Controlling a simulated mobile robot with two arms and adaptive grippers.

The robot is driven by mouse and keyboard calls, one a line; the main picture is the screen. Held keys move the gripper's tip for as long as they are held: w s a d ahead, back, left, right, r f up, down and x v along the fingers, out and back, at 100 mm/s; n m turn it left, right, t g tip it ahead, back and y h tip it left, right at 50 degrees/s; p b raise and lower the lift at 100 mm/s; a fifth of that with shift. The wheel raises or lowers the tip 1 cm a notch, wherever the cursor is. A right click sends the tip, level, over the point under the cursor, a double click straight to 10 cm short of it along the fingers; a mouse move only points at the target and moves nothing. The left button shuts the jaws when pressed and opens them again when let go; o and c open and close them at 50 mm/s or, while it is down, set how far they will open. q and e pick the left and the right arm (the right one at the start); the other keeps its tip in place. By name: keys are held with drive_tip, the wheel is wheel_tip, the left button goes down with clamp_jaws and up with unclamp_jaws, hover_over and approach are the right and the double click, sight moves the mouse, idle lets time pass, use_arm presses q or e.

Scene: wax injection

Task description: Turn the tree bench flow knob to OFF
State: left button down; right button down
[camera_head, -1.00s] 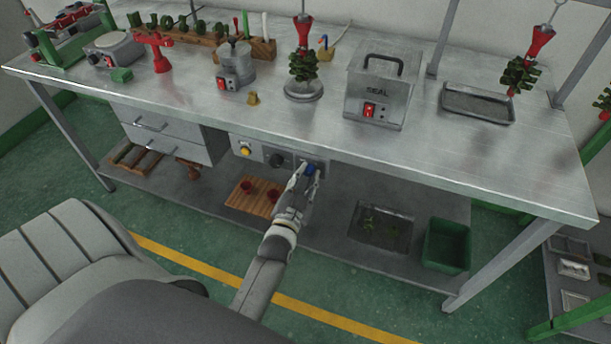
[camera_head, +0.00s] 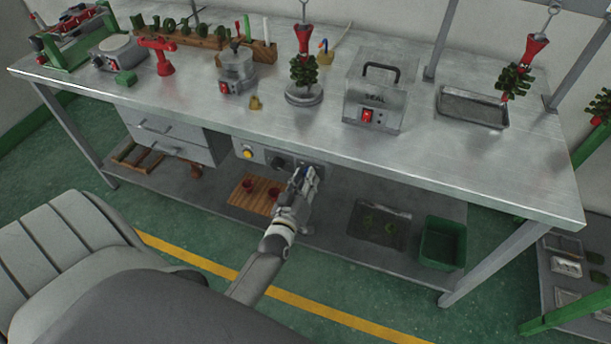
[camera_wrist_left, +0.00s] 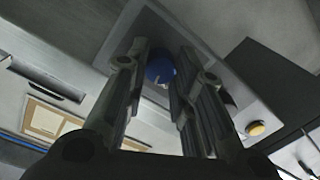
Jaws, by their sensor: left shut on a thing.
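The blue flow knob (camera_wrist_left: 160,67) sits on a grey control panel (camera_wrist_left: 205,65) and shows in the left wrist view between my left gripper's fingers (camera_wrist_left: 163,82). A small pale mark shows on its lower side. In the head view my left gripper (camera_head: 304,174) reaches up to the right part of the panel under the bench's front edge and hides most of the knob. The gripper is shut on the knob. I cannot read any OFF label in either view. My right gripper is in neither view.
A black knob (camera_head: 277,162) and a yellow button (camera_head: 248,154) sit left of the gripper on the same panel. The steel bench top (camera_head: 190,105) overhangs just above. A wooden board (camera_head: 252,196) and a green bin (camera_head: 444,243) are on the lower shelf.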

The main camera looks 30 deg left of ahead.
use_arm(q)
drive_tip(key=n, duration=0.5)
drive_tip(key=shift+a+r, duration=0.1)
drive_tip(key=shift+r, duration=0.05)
drive_tip(key=shift+n, duration=0.4)
drive_tip(key=c, duration=1.2)
unclamp_jaws()
drive_tip(key=v, duration=1.2)
drive_tip(key=shift+a, duration=0.2)
